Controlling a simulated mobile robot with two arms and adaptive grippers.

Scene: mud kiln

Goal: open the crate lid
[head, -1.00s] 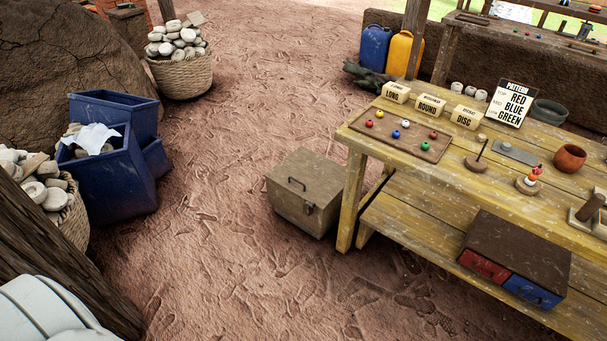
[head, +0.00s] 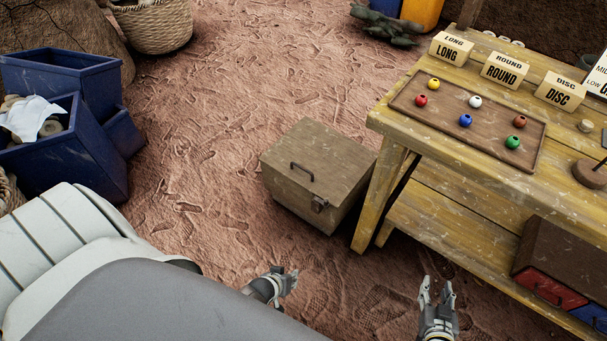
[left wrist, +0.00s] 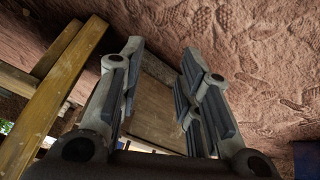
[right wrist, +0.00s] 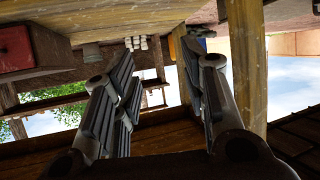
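The crate (head: 320,172) is a dusty brown wooden box on the dirt floor, left of the yellow table's near leg. Its lid (head: 318,158) is shut, with a dark handle on top and a latch at the front edge. My left gripper (head: 290,276) is in front of the crate, apart from it. In the left wrist view the gripper (left wrist: 165,75) is open and empty, with the crate (left wrist: 155,105) showing between its fingers. My right gripper (head: 437,284) is open and empty, by the table's lower shelf; the right wrist view shows its spread fingers (right wrist: 165,75).
The yellow table (head: 475,170) stands to the right, with a bead tray (head: 440,125) on top and a drawer box (head: 555,262) on its lower shelf. Blue bins (head: 70,140) stand at left. The dirt floor around the crate's left side is clear.

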